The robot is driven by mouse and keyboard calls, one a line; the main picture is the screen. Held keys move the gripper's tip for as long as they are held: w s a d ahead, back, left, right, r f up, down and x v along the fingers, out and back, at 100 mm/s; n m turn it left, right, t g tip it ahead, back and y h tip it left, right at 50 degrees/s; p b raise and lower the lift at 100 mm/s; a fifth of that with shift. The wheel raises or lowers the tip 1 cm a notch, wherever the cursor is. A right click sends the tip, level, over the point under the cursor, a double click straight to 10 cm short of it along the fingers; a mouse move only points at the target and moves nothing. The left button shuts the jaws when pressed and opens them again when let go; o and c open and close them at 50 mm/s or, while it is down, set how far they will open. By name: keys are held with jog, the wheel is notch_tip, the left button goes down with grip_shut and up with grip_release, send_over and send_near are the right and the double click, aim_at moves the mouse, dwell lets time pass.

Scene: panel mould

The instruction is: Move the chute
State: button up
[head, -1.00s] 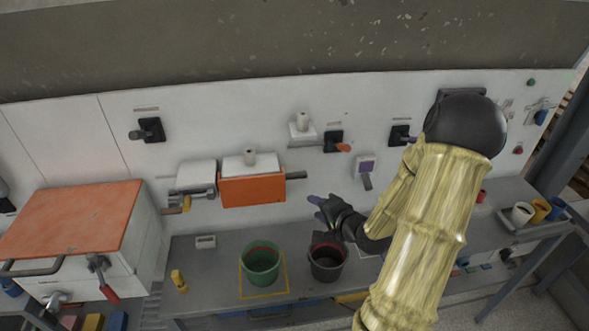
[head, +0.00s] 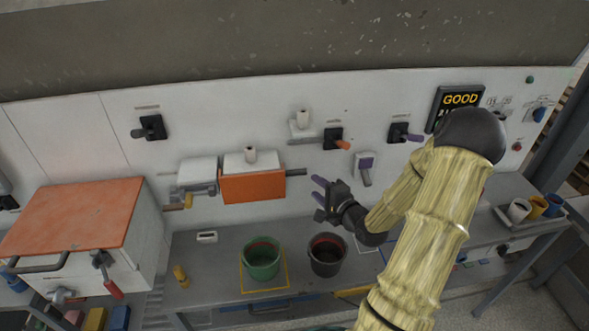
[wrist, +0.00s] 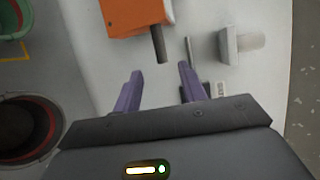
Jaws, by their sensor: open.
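An orange box-like part (head: 252,186) with a dark rod (head: 296,172) out of its right side is on the white wall panel; it looks like the chute, though no label shows. In the wrist view, the orange part (wrist: 135,14) is at the top and its rod (wrist: 159,44) points down between my fingers. My gripper (head: 320,198) is open and empty, in front of the panel, right of and below the rod. Its purple fingers also show in the wrist view (wrist: 160,74), with the rod's end just beyond their tips and no contact visible.
A green bucket (head: 262,261) stands in a yellow square on the grey bench, below the orange part. A dark bucket (head: 327,256) stands right of it, below my gripper. Several levers and a lit sign reading GOOD (head: 459,99) are on the panel.

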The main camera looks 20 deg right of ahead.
aim_at(299, 174)
jog(key=p+x, duration=0.3)
jog(key=x, duration=1)
grip_shut()
